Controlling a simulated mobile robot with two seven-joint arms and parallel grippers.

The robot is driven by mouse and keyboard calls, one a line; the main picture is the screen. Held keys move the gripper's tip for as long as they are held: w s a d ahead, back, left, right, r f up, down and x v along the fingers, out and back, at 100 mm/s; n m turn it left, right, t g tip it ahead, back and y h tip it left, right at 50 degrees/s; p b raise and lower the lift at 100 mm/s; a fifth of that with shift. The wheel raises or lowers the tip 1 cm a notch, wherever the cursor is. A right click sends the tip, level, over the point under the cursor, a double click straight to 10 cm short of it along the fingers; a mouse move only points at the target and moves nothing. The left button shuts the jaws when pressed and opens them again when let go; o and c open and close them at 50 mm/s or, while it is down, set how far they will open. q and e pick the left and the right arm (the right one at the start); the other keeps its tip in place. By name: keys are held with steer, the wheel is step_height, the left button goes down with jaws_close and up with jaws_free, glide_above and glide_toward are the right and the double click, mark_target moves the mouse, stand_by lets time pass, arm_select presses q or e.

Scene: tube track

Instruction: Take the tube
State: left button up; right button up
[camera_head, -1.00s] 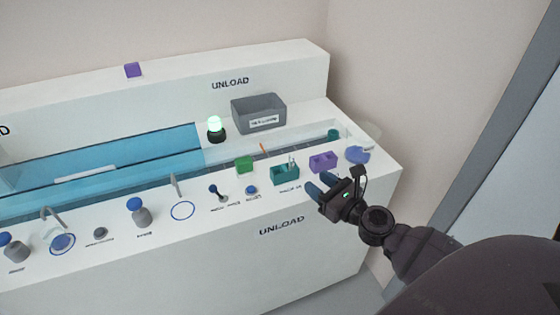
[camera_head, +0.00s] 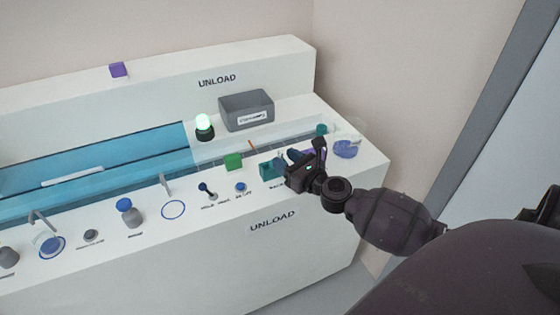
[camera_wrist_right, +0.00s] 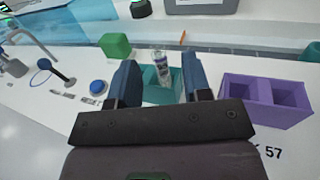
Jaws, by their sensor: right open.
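A small clear tube (camera_wrist_right: 162,66) with a label stands upright in a teal rack (camera_wrist_right: 157,93), seen in the right wrist view. In the head view the teal rack (camera_head: 267,171) is partly hidden by my right gripper (camera_head: 287,159). My right gripper (camera_wrist_right: 163,78) is open, its two blue fingers spread left and right of the tube in the wrist picture. The fingers look apart from the tube, with nothing held. My left gripper is not in view.
A purple two-slot rack (camera_wrist_right: 265,100) stands right of the teal rack. A green block (camera_wrist_right: 115,46) and a blue button (camera_wrist_right: 97,87) lie left. A grey bin (camera_head: 246,110) and a lit green lamp (camera_head: 204,127) are behind. A blue track runs along the bench.

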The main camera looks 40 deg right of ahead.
steer(key=shift+w+a, duration=0.1)
steer(key=shift+w, duration=1.15)
steer(key=c, duration=0.8)
